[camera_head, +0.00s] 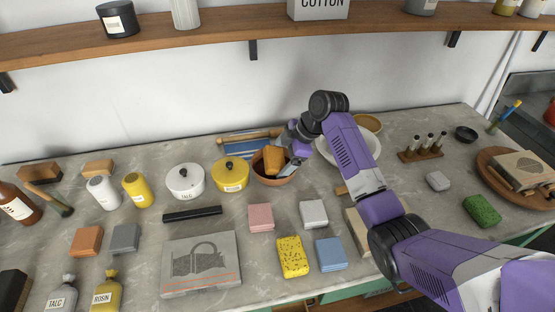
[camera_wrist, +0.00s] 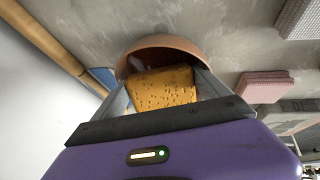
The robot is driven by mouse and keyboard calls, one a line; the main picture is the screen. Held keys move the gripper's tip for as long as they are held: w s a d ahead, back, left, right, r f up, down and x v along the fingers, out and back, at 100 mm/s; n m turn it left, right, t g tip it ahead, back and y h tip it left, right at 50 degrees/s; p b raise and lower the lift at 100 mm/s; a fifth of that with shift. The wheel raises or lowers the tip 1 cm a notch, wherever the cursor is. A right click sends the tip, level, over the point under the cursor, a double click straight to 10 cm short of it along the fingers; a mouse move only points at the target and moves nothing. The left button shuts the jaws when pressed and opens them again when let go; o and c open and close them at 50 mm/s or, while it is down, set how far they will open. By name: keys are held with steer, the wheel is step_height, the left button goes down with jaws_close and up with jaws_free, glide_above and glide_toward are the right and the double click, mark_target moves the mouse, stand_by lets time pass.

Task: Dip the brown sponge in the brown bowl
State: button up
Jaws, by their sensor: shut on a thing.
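The brown sponge (camera_head: 274,160) is orange-brown and pitted with holes. It also shows in the wrist view (camera_wrist: 163,88), between the two fingers of my gripper (camera_wrist: 165,92). My gripper (camera_head: 291,156) is shut on the sponge. The brown bowl (camera_head: 270,180) is round and terracotta-coloured, standing toward the back of the counter. In the head view the sponge is at the bowl's opening, its lower part overlapping the inside. In the wrist view the bowl's rim (camera_wrist: 160,42) curves beyond the sponge. The bowl's contents are mostly hidden, so I cannot tell whether the sponge touches liquid.
A yellow rosin pot (camera_head: 231,177) stands close left of the bowl, with a white talc pot (camera_head: 186,184) beyond. A white bowl (camera_head: 334,152) is behind my arm. Several sponges and pads, including a pink one (camera_head: 261,218), lie in front. A shelf (camera_head: 220,34) runs above.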

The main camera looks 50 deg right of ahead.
mark_target(272, 152)
steer(key=shift+s+a+f, duration=0.1)
steer(key=shift+f, duration=0.45)
step_height(272, 152, up, 4)
steer(key=p, duration=0.3)
steer(key=shift+f, duration=0.1)
steer(key=shift+r+p, duration=1.55)
steer(key=shift+r, duration=0.5)
step_height(272, 152, up, 4)
steer(key=p, duration=0.3)
stand_by(0.9)
